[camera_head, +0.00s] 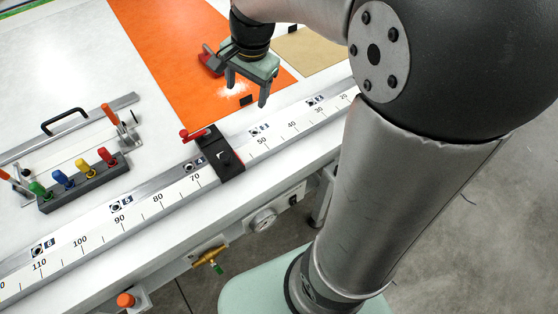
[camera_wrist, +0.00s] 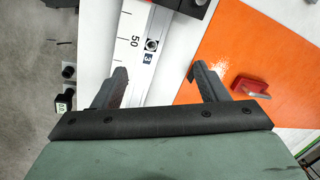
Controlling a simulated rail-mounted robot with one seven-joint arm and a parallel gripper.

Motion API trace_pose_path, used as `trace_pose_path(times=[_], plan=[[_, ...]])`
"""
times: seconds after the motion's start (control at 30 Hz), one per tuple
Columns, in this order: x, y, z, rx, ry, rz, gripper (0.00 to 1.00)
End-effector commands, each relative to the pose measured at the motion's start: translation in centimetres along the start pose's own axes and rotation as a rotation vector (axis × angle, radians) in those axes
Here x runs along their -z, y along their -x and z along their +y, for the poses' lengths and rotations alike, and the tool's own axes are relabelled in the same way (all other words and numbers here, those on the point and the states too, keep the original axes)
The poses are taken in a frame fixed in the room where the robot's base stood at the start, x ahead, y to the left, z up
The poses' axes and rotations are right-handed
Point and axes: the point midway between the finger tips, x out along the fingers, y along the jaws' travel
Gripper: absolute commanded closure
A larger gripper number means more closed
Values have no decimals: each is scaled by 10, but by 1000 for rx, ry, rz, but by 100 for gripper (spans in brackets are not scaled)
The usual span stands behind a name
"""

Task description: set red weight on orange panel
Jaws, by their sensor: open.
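The orange panel (camera_head: 185,65) lies flat on the white table and also fills the right of the wrist view (camera_wrist: 250,45). The red weight (camera_head: 208,62) appears to rest on the panel, partly hidden behind my gripper in the head view. In the wrist view the red weight (camera_wrist: 250,87) lies to the right of the right finger, outside the jaws. My gripper (camera_head: 248,89) is open and empty, pointing down above the panel's near edge. In the wrist view the space between the fingers of my gripper (camera_wrist: 158,73) is over the ruler.
A ruler rail (camera_head: 140,204) runs along the front edge, with a black-and-red stop (camera_head: 220,155) on it. A rack with coloured handles (camera_head: 85,183) stands at left.

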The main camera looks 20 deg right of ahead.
Motion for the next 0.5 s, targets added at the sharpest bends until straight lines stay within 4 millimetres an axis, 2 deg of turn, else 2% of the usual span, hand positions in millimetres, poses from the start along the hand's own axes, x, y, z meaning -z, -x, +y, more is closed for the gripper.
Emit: trace_pose_path(times=[0.03,0.1,0.2,0.33,0.5], plan=[[-25,2,32,-18,183,-2,33],[-52,-2,70,-50,429,-7,33],[-80,-10,113,-89,708,-18,33],[-99,-19,145,-121,918,-31,33],[-105,-22,155,-133,988,-38,33]])
